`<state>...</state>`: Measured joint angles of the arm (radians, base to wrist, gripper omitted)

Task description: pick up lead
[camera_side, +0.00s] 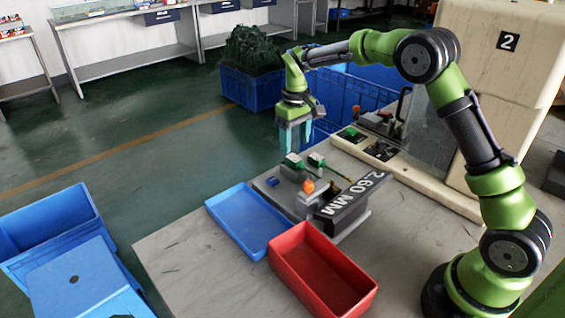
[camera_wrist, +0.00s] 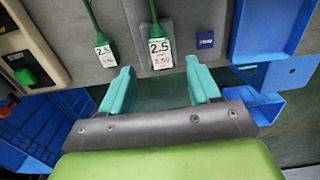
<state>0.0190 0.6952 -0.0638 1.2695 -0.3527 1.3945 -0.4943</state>
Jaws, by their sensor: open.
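Two green leads with white tags lie side by side on the grey bench, one lead (camera_side: 293,160) and another lead (camera_side: 317,160). In the wrist view, one lead's tag (camera_wrist: 160,53) reads 2.5 and lies just beyond the gap between my fingers. The other lead's tag (camera_wrist: 105,54) lies to its left, beyond the left finger. My gripper (camera_side: 294,145) has teal fingers pointing down and hangs above the leads near the bench edge. In the wrist view, my gripper (camera_wrist: 159,78) is open with nothing between its fingers.
A grey fixture (camera_side: 342,198) marked 2.60 MM stands in front of the leads. A blue tray (camera_side: 240,215) and a red bin (camera_side: 318,272) sit beside it. A small blue label (camera_wrist: 205,40) lies right of the leads. A machine with a green button (camera_side: 351,132) stands behind.

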